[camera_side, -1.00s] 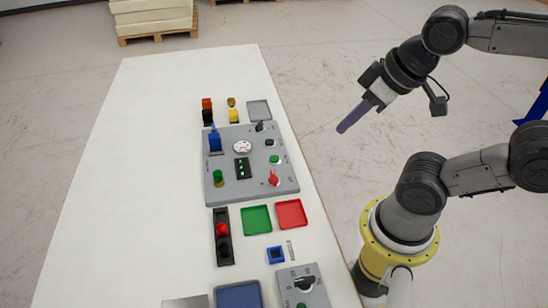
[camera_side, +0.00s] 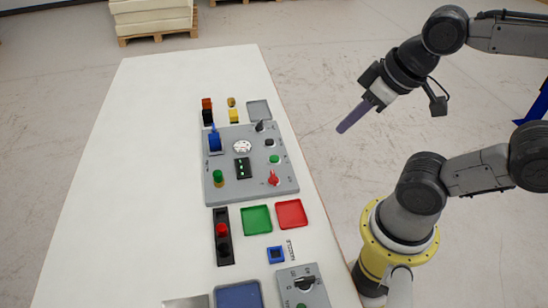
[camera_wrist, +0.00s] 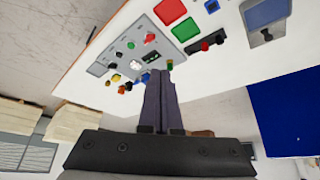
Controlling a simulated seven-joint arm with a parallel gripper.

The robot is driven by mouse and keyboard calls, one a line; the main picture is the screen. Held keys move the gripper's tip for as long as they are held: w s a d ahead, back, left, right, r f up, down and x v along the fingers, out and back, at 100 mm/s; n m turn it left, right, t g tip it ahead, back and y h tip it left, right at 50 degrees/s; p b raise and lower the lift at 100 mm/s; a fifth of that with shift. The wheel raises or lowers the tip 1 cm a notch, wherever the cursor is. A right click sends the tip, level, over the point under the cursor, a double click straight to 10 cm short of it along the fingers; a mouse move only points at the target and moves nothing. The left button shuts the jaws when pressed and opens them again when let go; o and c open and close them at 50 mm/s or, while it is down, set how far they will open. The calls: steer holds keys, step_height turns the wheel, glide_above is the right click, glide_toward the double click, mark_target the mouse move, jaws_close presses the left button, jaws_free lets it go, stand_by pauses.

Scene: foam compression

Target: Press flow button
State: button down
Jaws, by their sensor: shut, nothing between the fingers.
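A grey control panel (camera_side: 232,188) lies on the white table. On it are a green button (camera_side: 275,159), a black button (camera_side: 269,142), a red knob (camera_side: 273,179), a green cylinder (camera_side: 218,178), a blue lever (camera_side: 214,140) and a white round dial (camera_side: 242,146). The labels are too small to read, so I cannot tell which is the flow button. My gripper (camera_side: 341,129) is shut and empty, in the air right of the panel and touching nothing. In the wrist view its fingers (camera_wrist: 160,74) are together, pointing toward the panel (camera_wrist: 122,45).
Green (camera_side: 256,220) and red (camera_side: 291,214) trays lie nearer the camera, beside a black strip with a red button (camera_side: 222,230). A second grey panel (camera_side: 317,291) and a blue tray (camera_side: 238,296) lie at the front. Small coloured blocks (camera_side: 207,110) stand behind the panel. The table's left side is clear.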

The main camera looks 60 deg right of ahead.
steer(key=w+d+r+m+t, duration=0.1)
steer(key=w+r+m+t, duration=0.3)
steer(key=w, duration=0.7)
steer(key=m+h, duration=0.1)
steer(key=m, duration=0.6)
glide_above(277, 160)
step_height(277, 160, down, 22)
steer(key=shift+a+g, duration=0.1)
steer(key=shift+g, duration=0.2)
steer(key=shift+f, duration=4.4)
